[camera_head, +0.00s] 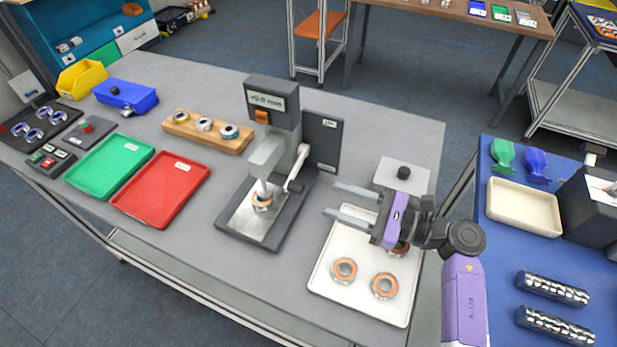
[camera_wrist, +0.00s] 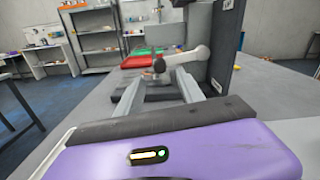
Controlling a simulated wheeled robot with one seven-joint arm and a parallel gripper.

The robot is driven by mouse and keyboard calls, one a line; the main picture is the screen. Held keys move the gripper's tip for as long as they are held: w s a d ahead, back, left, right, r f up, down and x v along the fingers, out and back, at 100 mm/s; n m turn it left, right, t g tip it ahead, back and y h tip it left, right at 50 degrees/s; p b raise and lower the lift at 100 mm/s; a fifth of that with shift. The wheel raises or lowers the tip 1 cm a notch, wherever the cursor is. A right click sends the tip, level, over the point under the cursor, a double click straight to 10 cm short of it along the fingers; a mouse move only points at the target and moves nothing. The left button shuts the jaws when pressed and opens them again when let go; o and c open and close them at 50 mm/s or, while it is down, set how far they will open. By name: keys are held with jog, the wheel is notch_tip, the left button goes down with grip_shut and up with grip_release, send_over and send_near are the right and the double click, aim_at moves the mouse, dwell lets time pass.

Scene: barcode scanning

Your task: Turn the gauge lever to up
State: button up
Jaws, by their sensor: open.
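The gauge (camera_head: 270,108) is a dark grey upright device on a flat base, with an orange part on its head. Its light grey lever (camera_head: 301,160) is on the right side and slopes down to a dark knob (camera_head: 293,186). A ring-shaped part (camera_head: 262,201) sits on the gauge base under the spindle. My purple gripper (camera_head: 332,199) is open and empty, right of the knob, with its fingers pointing at it and apart from it. In the wrist view the lever (camera_wrist: 187,57) and knob (camera_wrist: 159,66) show beyond and between the open fingertips (camera_wrist: 160,80).
A white tray (camera_head: 331,271) with several orange-rimmed rings lies below my gripper. A grey plate with a black knob (camera_head: 403,172) is behind it. Red (camera_head: 150,205) and green (camera_head: 100,180) trays and a wooden ring holder (camera_head: 190,137) lie left of the gauge.

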aim_at(303, 189)
jog(key=p+x, duration=0.2)
jog(key=x, duration=0.5)
jog(key=shift+w+a, duration=0.1)
jog(key=shift+a, duration=0.15)
jog(key=shift+c, duration=0.5)
grip_shut()
dwell(0.6)
